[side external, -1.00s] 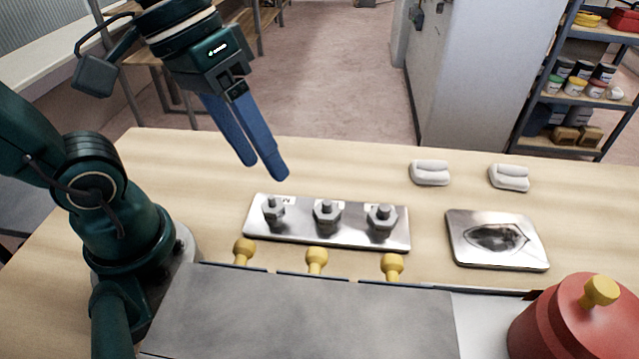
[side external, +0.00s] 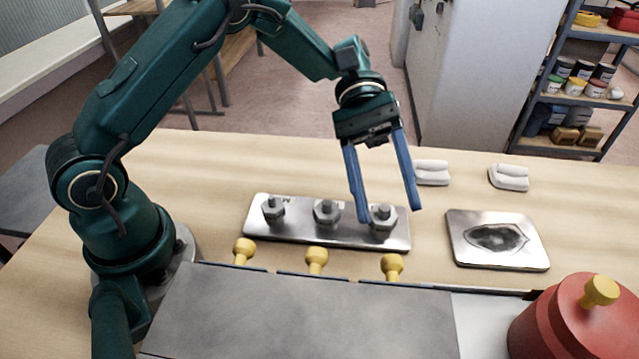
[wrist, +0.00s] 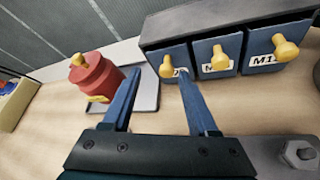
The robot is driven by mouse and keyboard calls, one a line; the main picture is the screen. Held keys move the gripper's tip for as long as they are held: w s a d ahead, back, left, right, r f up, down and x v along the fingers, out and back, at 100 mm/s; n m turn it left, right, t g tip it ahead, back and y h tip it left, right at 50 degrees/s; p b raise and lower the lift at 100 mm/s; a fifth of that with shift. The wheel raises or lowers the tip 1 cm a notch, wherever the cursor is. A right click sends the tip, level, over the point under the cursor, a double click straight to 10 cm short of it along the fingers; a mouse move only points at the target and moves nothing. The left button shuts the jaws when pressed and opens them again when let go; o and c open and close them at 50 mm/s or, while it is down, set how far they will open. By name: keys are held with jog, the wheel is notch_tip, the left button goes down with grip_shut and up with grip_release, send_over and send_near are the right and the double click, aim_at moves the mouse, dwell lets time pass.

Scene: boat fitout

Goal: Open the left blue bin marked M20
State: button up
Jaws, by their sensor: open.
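The grey bin cabinet (wrist: 160,28) holds three blue bins with yellow knobs, all shut. The left bin (wrist: 177,52) is at the left end in the wrist view; its label is mostly hidden by my finger. Its yellow knob (wrist: 167,66) also shows in the side view (side external: 392,266), where it is the rightmost knob. My gripper (side external: 389,214) is open and empty, with blue fingers pointing down above the right end of the bolt plate, apart from the knob. In the wrist view my gripper (wrist: 157,75) has its right fingertip overlapping the left bin's front.
A metal plate (side external: 258,228) with three bolts lies in front of the bins. A red container (side external: 560,325) with a yellow knob stands beside the cabinet (side external: 300,315). A flat metal plate with a dark outline (side external: 465,250) and two white pieces (side external: 432,180) (side external: 509,183) lie on the table.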

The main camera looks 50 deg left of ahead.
aim_at(389, 256)
jog(key=shift+n+g, duration=0.3)
jog(key=shift+g, duration=0.1)
jog(key=shift+s+d+f, duration=0.75)
jog(key=shift+d+f, duration=0.3)
jog(key=shift+s+d+f, duration=0.7)
jog(key=shift+d+f, duration=0.3)
grip_shut()
